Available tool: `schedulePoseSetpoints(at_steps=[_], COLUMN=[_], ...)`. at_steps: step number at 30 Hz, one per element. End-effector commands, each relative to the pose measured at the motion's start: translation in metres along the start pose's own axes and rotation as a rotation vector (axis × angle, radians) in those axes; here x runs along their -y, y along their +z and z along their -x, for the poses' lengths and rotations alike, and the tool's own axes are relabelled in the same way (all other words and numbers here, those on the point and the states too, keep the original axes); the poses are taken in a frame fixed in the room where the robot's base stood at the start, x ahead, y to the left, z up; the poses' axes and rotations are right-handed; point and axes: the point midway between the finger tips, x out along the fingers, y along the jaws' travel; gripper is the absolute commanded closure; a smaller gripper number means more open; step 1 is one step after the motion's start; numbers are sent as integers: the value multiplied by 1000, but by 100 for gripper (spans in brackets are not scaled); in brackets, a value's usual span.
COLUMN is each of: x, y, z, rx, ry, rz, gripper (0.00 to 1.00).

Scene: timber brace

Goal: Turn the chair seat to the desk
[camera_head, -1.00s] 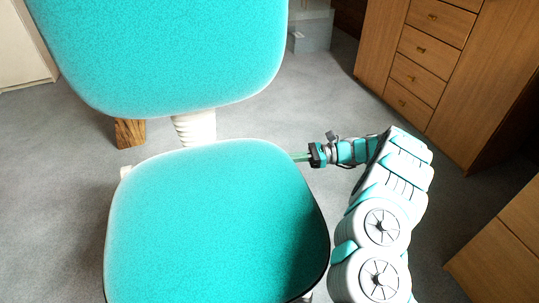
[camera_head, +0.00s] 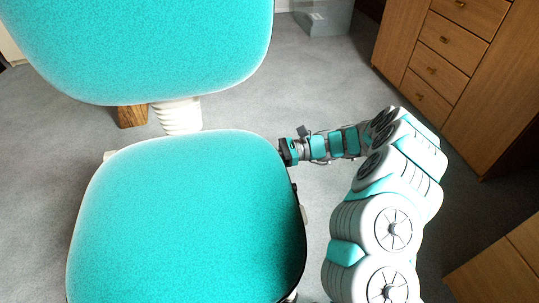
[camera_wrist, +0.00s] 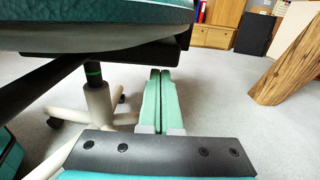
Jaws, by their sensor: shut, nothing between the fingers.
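The chair has a teal seat (camera_head: 190,215) and a teal backrest (camera_head: 140,45) on the far side of it, joined by a white ribbed stem (camera_head: 178,117). My gripper (camera_head: 284,152) is at the seat's right edge, toward the back. Its fingertips are hidden by the seat in the head view. In the wrist view the green fingers (camera_wrist: 160,98) are pressed together and empty, just right of the dark mechanism under the seat (camera_wrist: 100,58). I cannot tell whether they touch the chair. I cannot tell for sure which furniture is the desk.
A wooden drawer unit (camera_head: 440,65) stands at the back right, and another wooden piece (camera_head: 500,270) is at the lower right. A timber post (camera_head: 132,116) stands behind the chair; slanted timber (camera_wrist: 288,65) shows at the wrist view's right. Grey carpet between is clear.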

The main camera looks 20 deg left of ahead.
Motion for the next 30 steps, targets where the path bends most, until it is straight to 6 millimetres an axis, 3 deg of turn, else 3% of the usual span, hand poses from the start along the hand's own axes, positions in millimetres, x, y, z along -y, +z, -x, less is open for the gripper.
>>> schedulePoseSetpoints(at_steps=[3,10,30], x=[-1,0,4], y=[-1,0,0], z=[-24,-51,-63], rx=[1,-1,-1], ry=[4,1,-9], rz=[-1,2,0], gripper=[100,100,100])
